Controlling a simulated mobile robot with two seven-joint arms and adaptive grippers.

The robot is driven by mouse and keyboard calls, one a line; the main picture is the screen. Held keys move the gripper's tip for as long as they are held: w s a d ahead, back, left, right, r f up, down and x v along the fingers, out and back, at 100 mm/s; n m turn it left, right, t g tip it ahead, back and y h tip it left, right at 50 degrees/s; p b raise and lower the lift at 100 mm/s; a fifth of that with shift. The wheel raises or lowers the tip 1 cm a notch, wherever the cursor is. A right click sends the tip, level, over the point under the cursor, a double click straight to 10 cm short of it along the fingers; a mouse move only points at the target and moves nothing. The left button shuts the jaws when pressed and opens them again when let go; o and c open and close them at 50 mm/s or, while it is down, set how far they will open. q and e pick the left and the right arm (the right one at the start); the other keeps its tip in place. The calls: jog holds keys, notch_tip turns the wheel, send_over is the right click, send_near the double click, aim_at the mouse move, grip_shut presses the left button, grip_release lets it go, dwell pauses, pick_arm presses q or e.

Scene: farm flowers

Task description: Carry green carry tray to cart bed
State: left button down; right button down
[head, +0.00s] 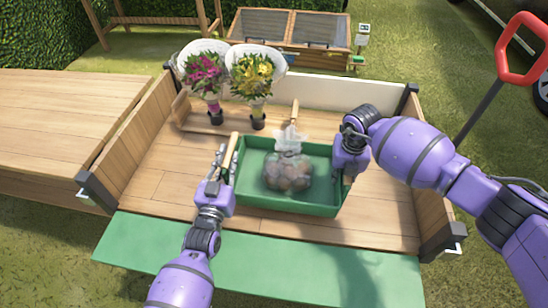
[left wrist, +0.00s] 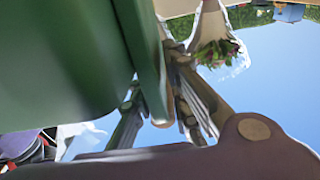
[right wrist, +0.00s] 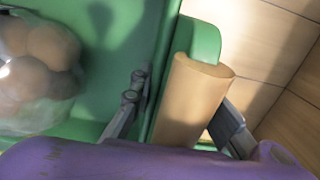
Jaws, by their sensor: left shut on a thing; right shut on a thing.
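The green carry tray (head: 290,211) is over the wooden cart bed (head: 160,187), near its front edge; I cannot tell whether it touches the boards. It holds a clear bag of round brown things (head: 288,172). My left gripper (head: 222,165) is shut on the tray's left side, and the tray wall also shows between its fingers in the left wrist view (left wrist: 150,60). My right gripper (head: 345,165) is shut on the tray's right side, at a wooden handle (right wrist: 192,95) in the right wrist view.
Two wrapped bouquets, one pink (head: 207,72) and one yellow (head: 252,75), stand in a wooden holder (head: 190,122) at the back of the bed. Wooden side walls flank the bed. A green flap (head: 150,243) hangs at the front. A red-handled bar (head: 522,48) rises at right.

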pick_arm(q)
jog(key=shift+a+r, duration=0.1)
jog(key=shift+a, duration=0.15)
pick_arm(e)
jog(key=shift+d+f, duration=0.15)
jog(key=shift+d, duration=0.15)
